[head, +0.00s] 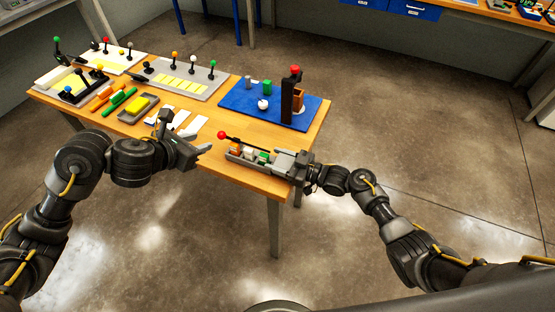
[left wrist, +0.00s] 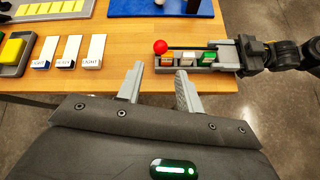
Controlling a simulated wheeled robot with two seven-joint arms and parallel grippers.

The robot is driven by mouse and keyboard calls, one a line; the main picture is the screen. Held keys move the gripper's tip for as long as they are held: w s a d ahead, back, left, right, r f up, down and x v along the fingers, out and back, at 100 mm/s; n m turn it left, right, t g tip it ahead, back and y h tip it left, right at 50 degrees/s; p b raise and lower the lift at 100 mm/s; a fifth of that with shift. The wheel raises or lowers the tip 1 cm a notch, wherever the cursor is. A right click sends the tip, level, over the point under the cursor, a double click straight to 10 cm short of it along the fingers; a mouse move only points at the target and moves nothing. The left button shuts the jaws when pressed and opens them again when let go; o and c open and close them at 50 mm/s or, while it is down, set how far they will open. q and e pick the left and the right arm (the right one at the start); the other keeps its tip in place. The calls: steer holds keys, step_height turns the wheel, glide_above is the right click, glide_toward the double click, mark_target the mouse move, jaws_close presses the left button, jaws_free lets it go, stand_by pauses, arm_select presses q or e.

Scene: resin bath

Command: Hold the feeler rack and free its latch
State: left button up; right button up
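The feeler rack (head: 233,156) is a grey tray near the table's front right edge, with orange, white and green blocks in it. A dark lever with a red ball knob (head: 221,135) lies along it, the knob at its left end. The rack (left wrist: 185,69) and knob (left wrist: 160,46) also show in the left wrist view. My right gripper (head: 286,160) is at the rack's right end and appears closed on it; its fingers partly cover that end. My left gripper (head: 202,143) is open and empty, just left of the knob; its fingertips (left wrist: 159,78) point toward it, apart from it.
Three white labelled cards (left wrist: 70,50) lie left of the rack. A blue mat (head: 235,105) behind carries a dark post with a red ball, a green block and a white ball. A yellow block in a grey tray (head: 151,113) and lever boards (head: 215,87) fill the left side.

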steer(key=c, duration=0.5)
steer(key=shift+o, duration=0.2)
arm_select(q)
steer(key=shift+c, duration=0.5)
steer(key=c, duration=0.5)
steer(key=s+d+f+n+h, duration=0.1)
steer(key=d, duration=0.1)
steer(key=s+d+f+n+g+h, duration=0.1)
steer(key=d+f+h, duration=0.1)
steer(key=d, duration=0.1)
steer(key=s+d+f+n+g+h, duration=0.1)
steer(key=d+h, duration=0.1)
steer(key=shift+s+d+f+n, duration=0.1)
steer(key=shift+d+f+n, duration=0.2)
steer(key=shift+f, duration=0.05)
jaws_close()
steer(key=s+a+f+n+t, duration=0.2)
steer(key=a+f+n+t, duration=0.1)
steer(key=n, duration=0.5)
steer(key=s+a+f+n+t, duration=0.2)
steer(key=a+f+n+t, duration=0.2)
steer(key=n+t, duration=0.4)
steer(key=shift+s+f+n+h, duration=0.3)
steer(key=shift+s+f+n, duration=0.1)
steer(key=shift+f, duration=0.2)
arm_select(e)
steer(key=shift+s, duration=0.1)
arm_select(q)
steer(key=shift+w+d, duration=0.1)
